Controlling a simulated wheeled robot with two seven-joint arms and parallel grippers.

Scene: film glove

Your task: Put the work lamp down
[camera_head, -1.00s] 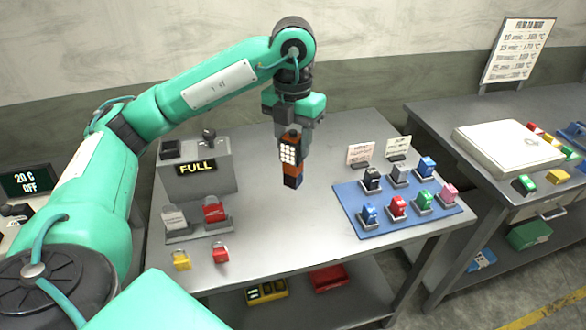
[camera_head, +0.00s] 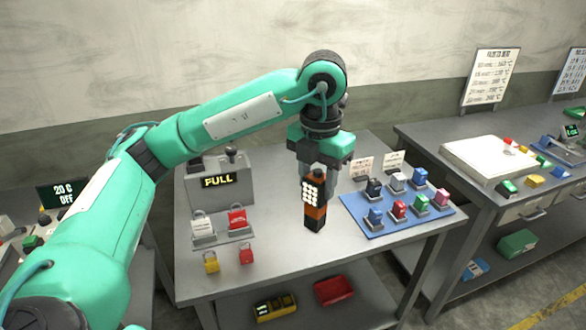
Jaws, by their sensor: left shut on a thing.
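The work lamp (camera_head: 313,200) is a small upright orange and black block with a grid of white lights on its front. My left gripper (camera_head: 318,172) points down and is shut on its upper part. The lamp is over the middle of the grey table (camera_head: 275,262), just left of the blue mat. Its lower end looks close to or on the table top; I cannot tell whether it touches. My right gripper is not in view.
The blue mat (camera_head: 377,229) holds several coloured padlock-like blocks on stands. Left are a grey box with a FULL display (camera_head: 218,181), red and white tags on a stand, and two small padlocks. A second table (camera_head: 437,141) stands right. The table's front middle is clear.

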